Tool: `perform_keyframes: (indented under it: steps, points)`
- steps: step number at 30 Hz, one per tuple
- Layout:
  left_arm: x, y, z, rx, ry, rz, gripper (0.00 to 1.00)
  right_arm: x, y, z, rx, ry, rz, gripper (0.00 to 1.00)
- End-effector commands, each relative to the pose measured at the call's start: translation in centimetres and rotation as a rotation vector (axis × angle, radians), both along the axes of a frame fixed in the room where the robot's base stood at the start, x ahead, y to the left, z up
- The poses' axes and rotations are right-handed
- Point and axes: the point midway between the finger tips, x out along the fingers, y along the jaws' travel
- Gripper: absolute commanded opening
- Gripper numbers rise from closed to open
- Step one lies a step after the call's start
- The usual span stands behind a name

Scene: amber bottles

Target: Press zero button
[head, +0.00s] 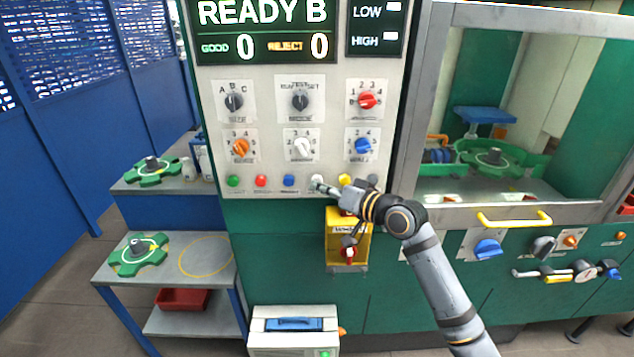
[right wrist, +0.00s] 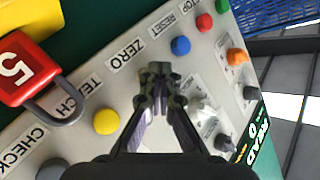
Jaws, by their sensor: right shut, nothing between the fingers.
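The white button (head: 317,179) is in the button row of the green and white control panel (head: 210,150), between a blue and a yellow button. In the right wrist view the ZERO label (right wrist: 125,53) lies just beside my fingertips, and they hide the button there. My right gripper (head: 322,188) is shut and empty, with its tips at or just in front of the white button. It shows shut in the right wrist view too (right wrist: 158,75). I cannot tell whether the tips touch the button. My left gripper is not in view.
The blue button (head: 289,181) and yellow button (head: 345,180) flank the tips closely. Rotary knobs sit above, including a white one (head: 302,147). A yellow lockout box (head: 336,222) with a red padlock (right wrist: 20,68) projects below. The display (head: 265,25) reads READY B.

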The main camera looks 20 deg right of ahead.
Motion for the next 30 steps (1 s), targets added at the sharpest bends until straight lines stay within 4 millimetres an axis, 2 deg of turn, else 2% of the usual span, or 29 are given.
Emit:
perform_keyframes:
  steps: [6,17,30]
  points:
    - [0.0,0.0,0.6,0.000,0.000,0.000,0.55,-1.2,0.3,0.0,0.000,0.002,0.000,0.00]
    - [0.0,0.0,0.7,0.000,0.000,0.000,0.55,-1.5,0.4,0.0,0.000,0.001,0.001,0.00]
    - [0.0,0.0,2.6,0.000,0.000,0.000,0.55,-5.5,1.6,0.1,-0.001,0.002,0.000,0.00]
